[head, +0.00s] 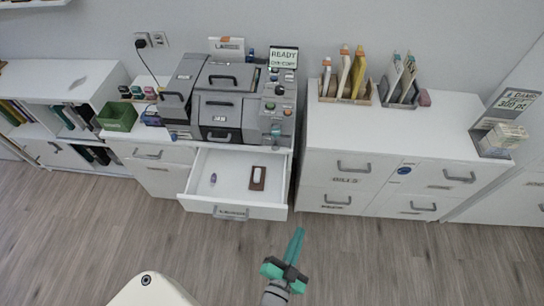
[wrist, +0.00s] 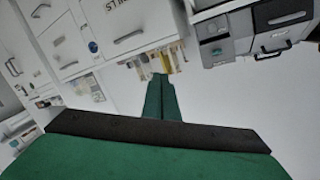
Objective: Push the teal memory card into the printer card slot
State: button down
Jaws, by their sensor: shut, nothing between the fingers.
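The grey printer (head: 222,104) stands on the white desk left of centre. It also shows, upside down, at the upper right of the wrist view (wrist: 270,32). A small teal item (head: 275,129) is at the lower part of its right-hand control panel. It is too small to tell whether this is the memory card or how it sits relative to the slot. The card slot itself cannot be made out. My gripper (head: 298,234) is in front of the desk, over the floor and well apart from the printer. Its green fingers (wrist: 161,78) are shut and empty.
A green bin (head: 117,117) is left of the printer. White cabinets (head: 380,140) stand at right. The floor is clear.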

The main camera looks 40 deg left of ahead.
jog(key=w+a+y, duration=0.3)
jog(key=w+a, duration=0.5)
jog(key=a, duration=0.1)
jog(key=m+y, duration=0.2)
send_near(275, 134)
jog(key=shift+g, duration=0.3)
jog(key=shift+x, duration=2.9)
jog(key=shift+w+r, duration=0.1)
jog(key=shift+w, duration=0.35)
jog(key=shift+s, duration=0.1)
jog(key=v, duration=1.3)
jog(key=shift+s+d, duration=0.15)
jog(key=shift+s, duration=0.05)
jog(key=shift+n, duration=0.3)
